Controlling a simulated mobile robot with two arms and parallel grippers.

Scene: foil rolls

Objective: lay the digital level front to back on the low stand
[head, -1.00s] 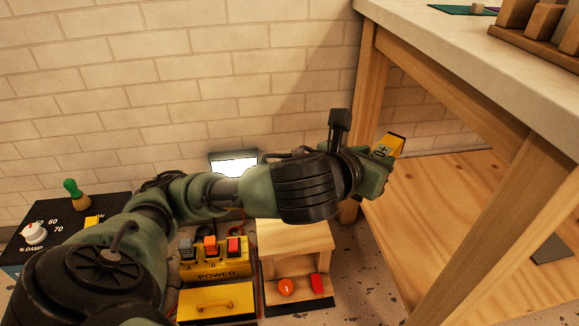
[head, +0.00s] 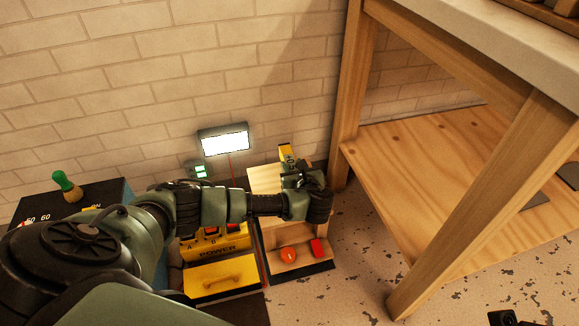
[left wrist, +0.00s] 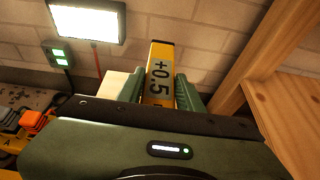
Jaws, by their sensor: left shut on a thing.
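The digital level (head: 287,153) is a yellow bar with a grey display face. In the left wrist view the level (left wrist: 159,76) reads +0.5 and points away from me between the two green fingers. My left gripper (head: 296,172) is shut on it, above the right part of the low wooden stand (head: 264,180). The stand's pale top also shows in the left wrist view (left wrist: 118,84), left of the fingers. My arm and hand hide much of the stand, and I cannot tell whether the level touches it.
A lit panel (head: 225,143) is behind, at the brick wall. The wooden table's leg (head: 352,95) rises close on the right.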

